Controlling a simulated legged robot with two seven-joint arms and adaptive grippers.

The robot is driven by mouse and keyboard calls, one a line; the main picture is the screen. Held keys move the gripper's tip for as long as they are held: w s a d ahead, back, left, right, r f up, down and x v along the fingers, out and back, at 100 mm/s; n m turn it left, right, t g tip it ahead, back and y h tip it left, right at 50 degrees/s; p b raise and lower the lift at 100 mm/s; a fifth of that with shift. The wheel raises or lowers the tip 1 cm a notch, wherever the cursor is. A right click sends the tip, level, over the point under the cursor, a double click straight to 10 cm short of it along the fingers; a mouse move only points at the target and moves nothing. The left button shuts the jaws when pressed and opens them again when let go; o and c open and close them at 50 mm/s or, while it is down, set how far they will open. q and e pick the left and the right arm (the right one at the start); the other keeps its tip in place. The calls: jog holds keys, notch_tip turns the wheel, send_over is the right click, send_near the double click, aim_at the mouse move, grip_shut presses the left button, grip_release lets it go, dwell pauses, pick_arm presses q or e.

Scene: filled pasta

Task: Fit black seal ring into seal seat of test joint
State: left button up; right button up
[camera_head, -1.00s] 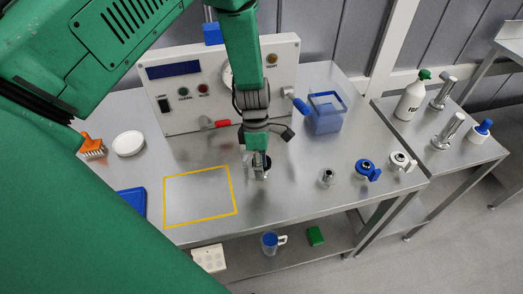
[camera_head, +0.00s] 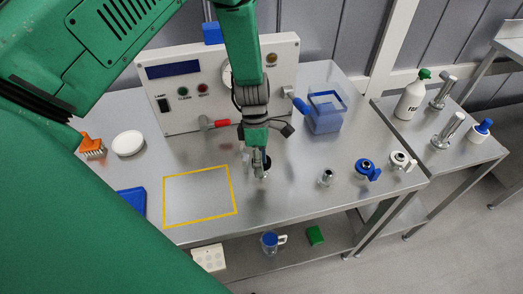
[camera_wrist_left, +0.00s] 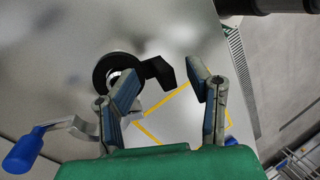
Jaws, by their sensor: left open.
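My left gripper (camera_head: 259,170) is open and low over the bench, right of the yellow outline. Its two fingers (camera_wrist_left: 168,88) stand apart in the left wrist view. The black seal ring (camera_wrist_left: 101,71) lies below them, toward the left finger, with a dark tab (camera_wrist_left: 161,73) pointing into the gap between them. The ring seems to surround a pale metal part. In the head view it is a small dark patch (camera_head: 267,160) mostly hidden behind the gripper. A bare metal fitting (camera_head: 327,178) stands to the right; I cannot tell whether it is the test joint.
A blue-ringed fitting (camera_head: 366,169) and a white-ringed one (camera_head: 401,161) stand further right. Behind is the panel box (camera_head: 180,111) with a blue lever (camera_head: 300,105), close by in the wrist view (camera_wrist_left: 25,150). A blue bin (camera_head: 325,117) stands at back right. The yellow outline (camera_head: 168,203) is empty.

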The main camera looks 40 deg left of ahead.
pick_arm(q)
jog(key=shift+v, duration=3.1)
